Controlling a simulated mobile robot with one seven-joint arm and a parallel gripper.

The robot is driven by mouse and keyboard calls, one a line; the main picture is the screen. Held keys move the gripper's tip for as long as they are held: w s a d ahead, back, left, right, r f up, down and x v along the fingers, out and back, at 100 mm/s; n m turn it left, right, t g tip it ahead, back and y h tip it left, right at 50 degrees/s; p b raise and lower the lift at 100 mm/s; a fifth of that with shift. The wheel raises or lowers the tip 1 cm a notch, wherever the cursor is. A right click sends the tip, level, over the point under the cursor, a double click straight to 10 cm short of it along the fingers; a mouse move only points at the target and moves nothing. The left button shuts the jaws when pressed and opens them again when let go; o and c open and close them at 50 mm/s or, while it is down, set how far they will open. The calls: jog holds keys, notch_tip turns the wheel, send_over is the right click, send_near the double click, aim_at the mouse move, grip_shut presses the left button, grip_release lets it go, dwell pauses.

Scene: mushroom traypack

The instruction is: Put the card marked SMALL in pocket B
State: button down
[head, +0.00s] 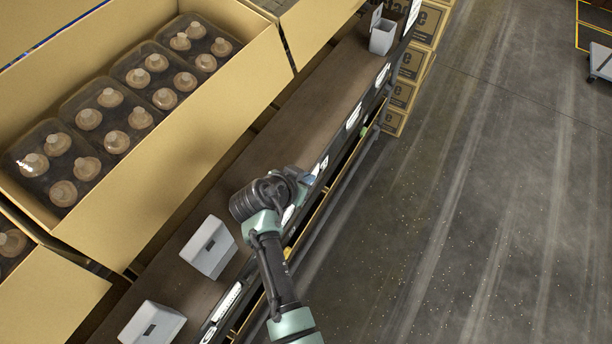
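My arm reaches up from the bottom of the head view to the front edge of the shelf. My gripper (300,184) is at that edge, small and dark; I cannot tell whether it is open or shut, or whether it holds anything. White labels or cards line the shelf edge, one beside my gripper (318,168), one farther up (354,115) and one near the bottom (226,301). Their lettering is too small to read, so I cannot pick out the SMALL card or pocket B.
White boxes stand on the brown shelf (310,107): one left of my arm (208,247), one at the bottom (152,325), one at the far end (383,37). A large carton (190,150) holds trays of mushrooms. Printed cartons (425,25) stack beyond. The floor (480,200) at right is clear.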

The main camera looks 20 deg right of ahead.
jog(key=shift+f, duration=0.15)
dwell(0.6)
jog(key=c, duration=1)
grip_release()
jog(key=v, duration=1.3)
jog(key=w+a+r+n+t+y, duration=0.1)
jog(key=w+a+r+n+t, duration=0.15)
jog(key=r, duration=0.75)
jog(key=w+a+r+n+t+y+p, duration=0.1)
jog(key=w+r+t, duration=0.3)
jog(key=r, duration=0.5)
jog(key=w+a+r+n+t+y, duration=0.1)
jog(key=w+r+t, duration=0.25)
jog(key=r, duration=0.65)
jog(key=s+a+r+n+t+y, duration=0.1)
jog(key=s+r+t, duration=0.3)
jog(key=r, duration=0.6)
jog(key=s+a+r+n+t+y+p, duration=0.1)
jog(key=s+r+n+t, duration=0.2)
jog(key=s+r, duration=0.3)
jog(key=s+a+r+n+t+y, duration=0.1)
jog(key=s+r+t, duration=0.3)
jog(key=r, duration=1.1)
jog(key=shift+s+a+r+n+t+y, duration=0.15)
jog(key=shift+s+r+n+t+y, duration=0.3)
jog(key=shift+s, duration=0.45)
